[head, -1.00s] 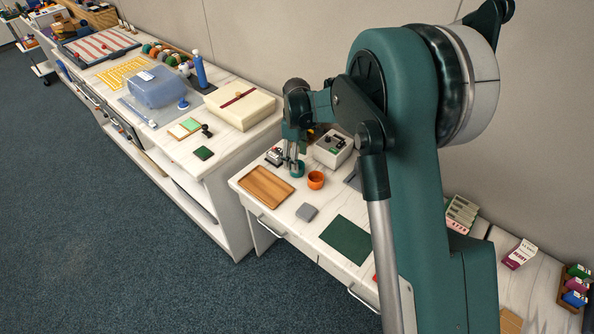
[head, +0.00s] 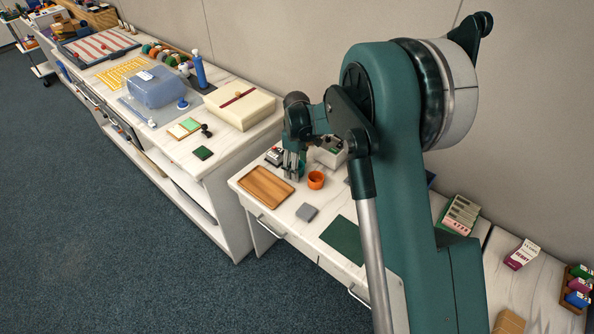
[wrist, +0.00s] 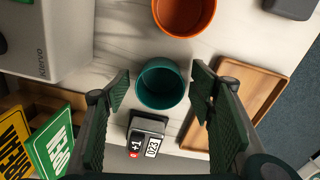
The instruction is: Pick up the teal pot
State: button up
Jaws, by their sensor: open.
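The teal pot (wrist: 162,104) is a small round open pot standing upright on the white marbled counter. In the wrist view it lies between the tips of my open gripper (wrist: 162,77), with a visible gap on each side. In the head view my gripper (head: 293,168) is down at the pot and hides most of it. I cannot tell how far the fingers reach below the rim.
An orange pot (wrist: 184,14) stands close by, also seen in the head view (head: 316,180). A wooden tray (wrist: 275,66) lies on the other side. A small flip counter (wrist: 147,133) and a pale grey device (wrist: 45,35) are near. The counter's front holds a green mat (head: 343,241).

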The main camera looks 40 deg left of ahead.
jog(key=c, duration=1)
jog(key=shift+r, duration=0.15)
notch_tip(320, 180, up, 10)
jog(key=p, duration=0.1)
jog(key=shift+p, duration=0.3)
